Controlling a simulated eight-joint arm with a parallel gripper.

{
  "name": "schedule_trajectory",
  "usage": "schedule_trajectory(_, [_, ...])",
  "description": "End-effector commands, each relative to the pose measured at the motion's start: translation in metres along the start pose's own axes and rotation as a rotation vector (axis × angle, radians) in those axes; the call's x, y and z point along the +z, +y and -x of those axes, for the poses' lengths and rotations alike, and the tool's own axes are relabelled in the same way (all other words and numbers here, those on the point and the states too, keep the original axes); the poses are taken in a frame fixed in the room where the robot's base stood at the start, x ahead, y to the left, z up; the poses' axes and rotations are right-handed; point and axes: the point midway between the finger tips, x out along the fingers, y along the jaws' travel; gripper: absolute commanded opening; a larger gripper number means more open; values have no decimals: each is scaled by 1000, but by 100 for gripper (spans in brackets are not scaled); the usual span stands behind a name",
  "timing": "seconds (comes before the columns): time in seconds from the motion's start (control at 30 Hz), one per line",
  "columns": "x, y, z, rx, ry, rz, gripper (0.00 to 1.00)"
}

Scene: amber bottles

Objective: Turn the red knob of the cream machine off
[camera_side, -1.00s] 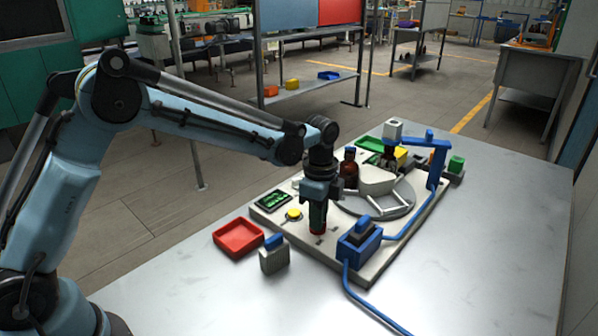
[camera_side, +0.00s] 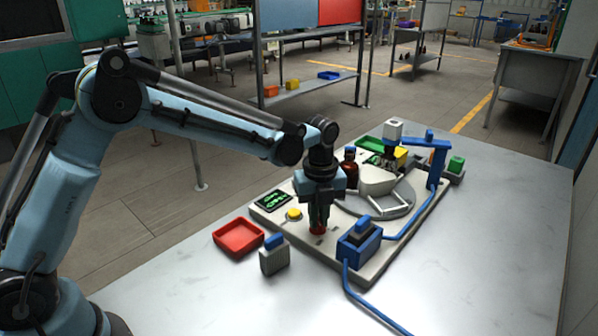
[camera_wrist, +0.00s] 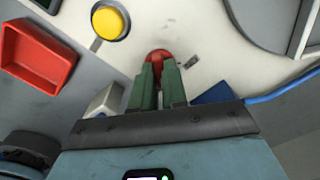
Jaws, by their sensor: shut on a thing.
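The cream machine (camera_side: 377,267) is a flat cream base on the metal table, with a round grey turntable on it. The red knob (camera_side: 317,230) sits near its front left edge; in the wrist view the knob (camera_wrist: 157,55) shows as a red dome between the fingertips. My gripper (camera_side: 318,222) points straight down over the knob, its green fingers shut on it; the fingers also show in the wrist view (camera_wrist: 158,72). The fingers hide much of the knob. A small dark mark lies beside the knob on the base in the wrist view.
A yellow button (camera_side: 293,214) and a green-lit display (camera_side: 273,202) are left of the knob. A blue box (camera_side: 359,243) with a cable stands close on the right. A red tray (camera_side: 238,238) and a grey block with blue top (camera_side: 273,256) are in front. Amber bottles (camera_side: 350,170) stand behind.

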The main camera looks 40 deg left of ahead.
Motion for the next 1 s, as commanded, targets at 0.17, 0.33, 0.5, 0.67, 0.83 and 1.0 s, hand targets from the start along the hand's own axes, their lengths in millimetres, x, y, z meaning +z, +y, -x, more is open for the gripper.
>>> schedule_trajectory(0.17, [0, 0, 1, 1, 0, -94, 0])
schedule_trajectory(0.33, [0, 0, 1, 1, 0, -149, 0])
schedule_trajectory(0.5, [0, 0, 1, 0, 0, -174, 0])
schedule_trajectory(0.67, [0, 0, 1, 0, 0, -180, 0])
schedule_trajectory(0.83, [0, 0, 1, 1, 0, -180, 0])
schedule_trajectory(1.0, [0, 0, 1, 0, 0, -179, 26])
